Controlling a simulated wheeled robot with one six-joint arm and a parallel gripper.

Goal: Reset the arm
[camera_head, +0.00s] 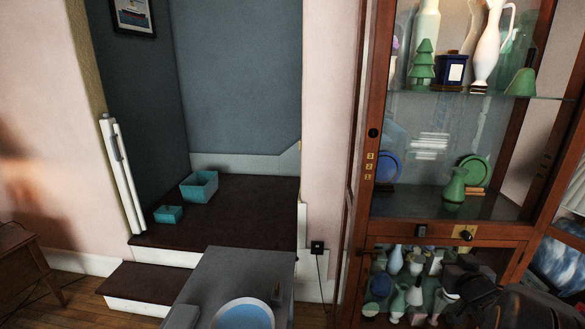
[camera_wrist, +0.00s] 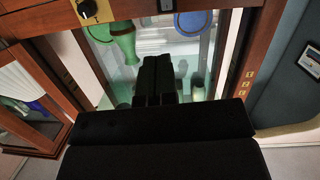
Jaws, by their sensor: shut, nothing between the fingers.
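My gripper (camera_wrist: 157,82) is in the wrist view, its two dark fingers together with nothing between them. Its fingers are in front of the wooden cabinet, with glass and shelf items behind them. In the head view my dark gripper and wrist (camera_head: 455,275) are at the lower right, in front of the cabinet's lower section, where they hide some of the small vases. The cabinet (camera_head: 450,232) stands at the right. A green vase (camera_head: 455,189) stands on its middle shelf and also shows in the wrist view (camera_wrist: 122,38), which appears upside down.
A blue plate (camera_head: 387,167) and a green plate (camera_head: 474,170) stand on the middle shelf. Taller vases and a green tree figure (camera_head: 423,66) fill the shelf above. A wood-framed panel (camera_head: 556,233) angles out at right. Teal boxes (camera_head: 199,187) sit on dark steps at left.

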